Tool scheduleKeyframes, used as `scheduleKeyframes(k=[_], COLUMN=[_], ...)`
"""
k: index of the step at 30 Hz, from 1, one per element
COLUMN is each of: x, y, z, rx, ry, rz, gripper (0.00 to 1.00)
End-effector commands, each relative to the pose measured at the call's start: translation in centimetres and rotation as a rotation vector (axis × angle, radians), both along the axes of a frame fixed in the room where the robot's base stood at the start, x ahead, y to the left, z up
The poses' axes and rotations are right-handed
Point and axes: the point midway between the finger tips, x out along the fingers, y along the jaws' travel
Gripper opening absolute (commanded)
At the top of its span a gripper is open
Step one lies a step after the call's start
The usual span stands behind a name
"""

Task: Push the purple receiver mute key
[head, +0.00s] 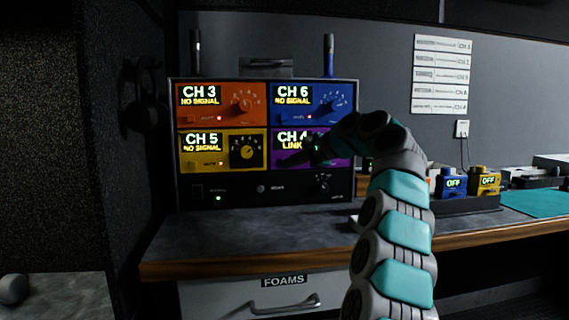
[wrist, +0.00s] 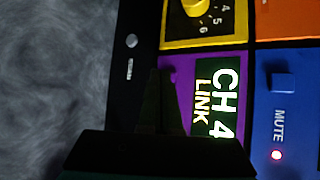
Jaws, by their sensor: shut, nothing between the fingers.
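The purple receiver (head: 341,146), marked CH 4 LINK, is the lower right of the four modules in the rack. In the wrist view its purple face (wrist: 179,67) appears turned on its side, with the lit display beside my fingers. My gripper (wrist: 164,75) is shut and empty, its dark fingers in front of the purple face just below the display. In the head view my gripper (head: 312,152) is a dark shape over that module. I cannot make out the purple mute key; the fingers cover part of the face. Whether the fingertips touch it I cannot tell.
Orange CH 3 (head: 252,104), blue CH 6 (head: 313,104) and yellow CH 5 (head: 196,162) modules surround it. The blue mute key (wrist: 283,82) is close by in the wrist view. The grey desk (head: 215,232) is clear before the rack. Blue (head: 451,184) and yellow (head: 487,182) packs stand right.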

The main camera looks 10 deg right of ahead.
Motion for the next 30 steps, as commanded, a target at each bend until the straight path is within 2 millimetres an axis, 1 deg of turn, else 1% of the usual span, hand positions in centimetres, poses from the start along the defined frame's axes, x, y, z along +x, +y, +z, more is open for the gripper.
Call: scheduleKeyframes(k=[3,18,23,30], x=[0.39,0.65,0.55,-0.33], y=[-0.03,-0.12,-0.03,0.04], z=[-0.08,-0.04,-0.01,-0.08], rx=[-0.003,-0.003,-0.001,0.000], ry=[0.000,-0.001,-0.001,-0.002], rz=[-0.001,-0.003,-0.002,0.000], gripper=[0.00,0.00,0.00,0.00])
